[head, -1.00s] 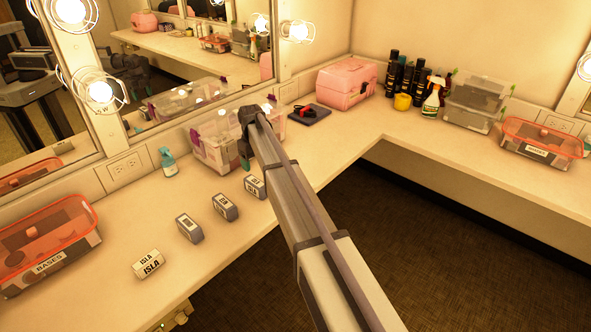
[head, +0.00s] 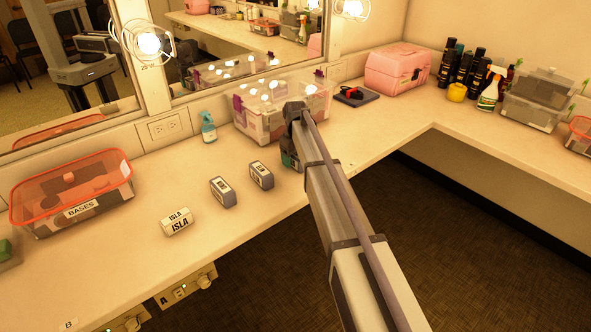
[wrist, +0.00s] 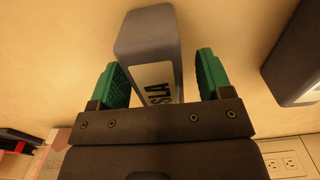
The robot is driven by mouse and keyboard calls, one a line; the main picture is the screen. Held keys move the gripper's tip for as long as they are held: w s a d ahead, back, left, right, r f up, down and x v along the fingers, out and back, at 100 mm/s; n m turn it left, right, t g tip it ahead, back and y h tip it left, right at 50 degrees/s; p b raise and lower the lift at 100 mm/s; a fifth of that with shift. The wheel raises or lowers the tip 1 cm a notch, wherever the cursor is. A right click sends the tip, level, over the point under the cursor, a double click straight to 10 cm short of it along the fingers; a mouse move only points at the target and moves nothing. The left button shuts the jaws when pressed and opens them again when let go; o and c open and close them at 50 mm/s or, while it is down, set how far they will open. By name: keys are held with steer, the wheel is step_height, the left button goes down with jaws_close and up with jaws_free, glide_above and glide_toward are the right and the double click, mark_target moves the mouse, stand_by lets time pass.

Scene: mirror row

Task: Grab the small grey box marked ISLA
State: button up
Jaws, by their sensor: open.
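In the wrist view a small grey box (wrist: 147,32) with a white label stands between the two green fingers of my gripper (wrist: 160,78). The letters "SLA" show on the label, the rest being cut off by the gripper. The fingers are open, with a gap on each side of the box. In the head view my gripper (head: 290,160) is low over the counter and hides this box. A pale box marked ISLA (head: 177,222) lies further left. Two grey boxes with labels too small to read, one left (head: 222,192) and one right (head: 261,175), stand between.
A neighbouring grey box (wrist: 302,50) is close on the right in the wrist view. A clear bin with purple clips (head: 262,122) stands behind my gripper. A spray bottle (head: 208,128) and the orange-lidded BASES bin (head: 75,210) are further left. The counter front is clear.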

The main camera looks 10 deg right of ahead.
steer(key=shift+f, duration=0.2)
steer(key=shift+c, duration=0.2)
steer(key=c, duration=1)
